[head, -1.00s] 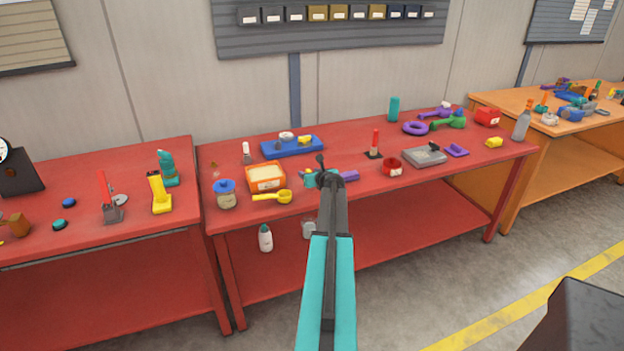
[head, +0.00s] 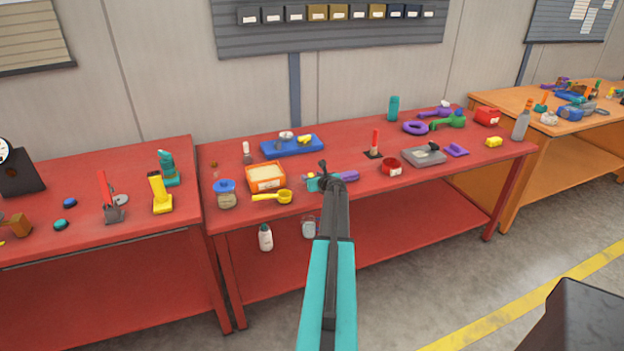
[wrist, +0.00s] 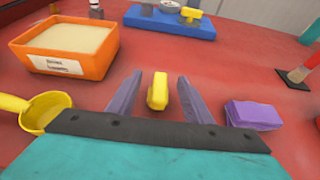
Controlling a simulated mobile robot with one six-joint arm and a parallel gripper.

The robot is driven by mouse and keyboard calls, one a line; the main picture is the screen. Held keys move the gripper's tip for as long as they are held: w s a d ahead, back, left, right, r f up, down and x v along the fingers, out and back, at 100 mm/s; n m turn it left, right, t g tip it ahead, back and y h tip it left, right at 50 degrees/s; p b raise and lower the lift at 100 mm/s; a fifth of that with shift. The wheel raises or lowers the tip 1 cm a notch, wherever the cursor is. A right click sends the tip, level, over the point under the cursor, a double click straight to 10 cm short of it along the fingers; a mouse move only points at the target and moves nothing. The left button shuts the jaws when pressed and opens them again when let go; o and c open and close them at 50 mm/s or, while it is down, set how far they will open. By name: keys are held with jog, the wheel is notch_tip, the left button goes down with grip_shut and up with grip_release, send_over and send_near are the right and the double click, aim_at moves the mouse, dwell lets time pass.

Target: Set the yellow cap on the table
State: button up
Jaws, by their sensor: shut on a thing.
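The yellow cap (wrist: 157,91) is between the two purple fingers of my gripper (wrist: 158,98) in the wrist view. My gripper is shut on it, though narrow gaps seem to show beside it. The red table (wrist: 225,60) lies below; I cannot tell whether the cap touches it. In the head view my gripper (head: 313,182) is low over the front part of the middle red table (head: 240,160), and the arm partly hides the area.
An orange bin (wrist: 65,48) and a yellow scoop (wrist: 44,110) are to the left. A purple block (wrist: 254,115) is close on the right. A blue tray (wrist: 170,22) lies behind. A red-handled tool (head: 375,143) stands farther right. Bare tabletop lies between these.

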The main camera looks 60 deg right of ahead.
jog(key=shift+f, duration=0.25)
jog(key=shift+f, duration=0.15)
jog(key=o, duration=1.1)
jog(key=shift+s, duration=0.1)
jog(key=shift+b+v, duration=1.25)
jog(key=shift+v, duration=4.75)
